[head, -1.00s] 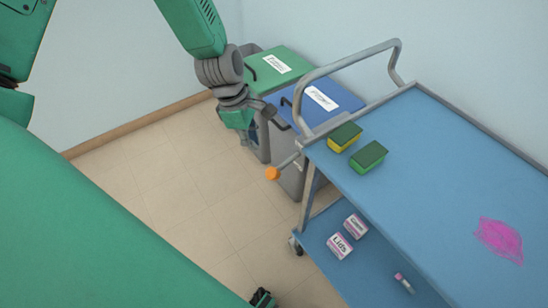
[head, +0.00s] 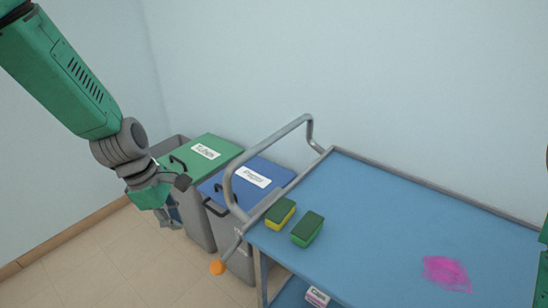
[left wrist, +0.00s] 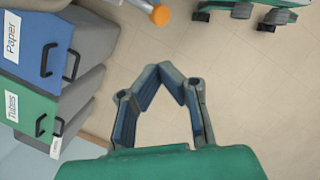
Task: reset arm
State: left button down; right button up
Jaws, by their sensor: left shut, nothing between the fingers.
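My left arm comes in from the left in the head view. Its gripper (head: 172,220) hangs in front of the bins, left of the cart, over the floor. In the left wrist view the gripper (left wrist: 172,70) has its fingertips together, with nothing between them and bare floor beyond. My right gripper is not in view; only a green strip, likely of my right arm, shows at the right edge of the head view.
The blue cart (head: 370,210) carries a yellow-green sponge (head: 280,213), a green sponge (head: 307,229) and a pink stain (head: 446,272). Its handle (head: 265,148) rises at the left. Green Tubes (head: 218,142) and blue Paper (head: 272,172) bins stand beside it. A labelled box (head: 317,297) sits below.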

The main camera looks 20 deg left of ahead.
pick_arm(q)
jog(key=s+d+f+m+y, duration=0.1)
jog(key=s+d+f+m, duration=0.1)
jog(key=s+f+m, duration=0.7)
jog(key=s+d+f+m+y, duration=0.1)
jog(key=s+d+f+m, duration=0.1)
jog(key=s+f+m, duration=0.7)
jog(key=s+m, duration=0.3)
jog(key=m, duration=0.1)
jog(key=shift+d+f+y, duration=0.15)
jog(key=shift+d+y, duration=0.15)
jog(key=shift+d, duration=0.05)
